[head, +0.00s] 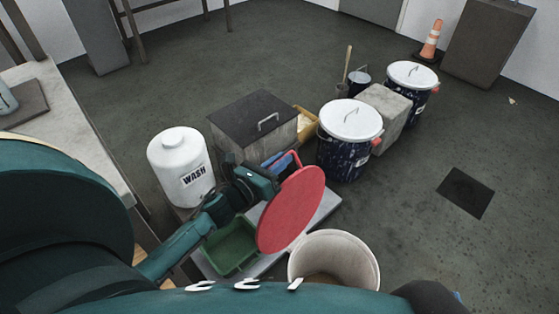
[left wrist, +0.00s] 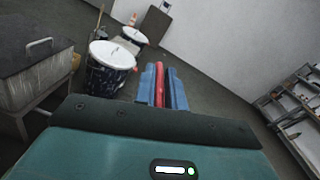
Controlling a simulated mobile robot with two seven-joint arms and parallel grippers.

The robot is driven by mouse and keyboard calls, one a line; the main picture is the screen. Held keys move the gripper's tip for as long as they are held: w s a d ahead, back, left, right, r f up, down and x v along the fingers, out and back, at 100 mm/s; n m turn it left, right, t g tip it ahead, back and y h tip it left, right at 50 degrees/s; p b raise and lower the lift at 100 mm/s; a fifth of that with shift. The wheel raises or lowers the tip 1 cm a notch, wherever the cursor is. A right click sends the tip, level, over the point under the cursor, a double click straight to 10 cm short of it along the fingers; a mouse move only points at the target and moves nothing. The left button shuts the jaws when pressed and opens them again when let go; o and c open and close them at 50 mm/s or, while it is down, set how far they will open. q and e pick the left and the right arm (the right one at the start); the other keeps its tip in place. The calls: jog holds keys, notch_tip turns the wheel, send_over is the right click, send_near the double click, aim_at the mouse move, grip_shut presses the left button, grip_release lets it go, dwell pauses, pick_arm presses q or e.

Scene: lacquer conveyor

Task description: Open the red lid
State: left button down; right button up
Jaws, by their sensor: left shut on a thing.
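The red lid (head: 291,210) is a round disc, held tilted almost on edge, up and to the left of an open cream bucket (head: 375,264). The bucket's rim is uncovered and its brownish inside shows. My left gripper (head: 284,163) is shut on the lid's red handle, above the disc. In the left wrist view, the blue fingers of the left gripper (left wrist: 162,87) close on both sides of the red handle (left wrist: 160,84). The disc itself is not visible in that view. My right gripper is not in view.
A green tray (head: 229,246) lies on a grey slab below the lid. A white WASH container (head: 181,165), a dark-topped box (head: 253,121) and a white-lidded dark drum (head: 345,150) stand behind. Open floor (head: 420,240) lies right of the bucket.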

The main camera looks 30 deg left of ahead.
pick_arm(q)
jog(key=shift+s+d+r, duration=0.15)
jog(key=shift+s+d, duration=0.05)
jog(key=shift+d, duration=0.5)
jog(key=shift+s+d+r, duration=0.1)
jog(key=shift+s+d, duration=0.1)
jog(key=shift+d, duration=0.45)
jog(key=c, duration=1.5)
grip_release()
jog(key=shift+a, duration=0.1)
jog(key=v, duration=1.3)
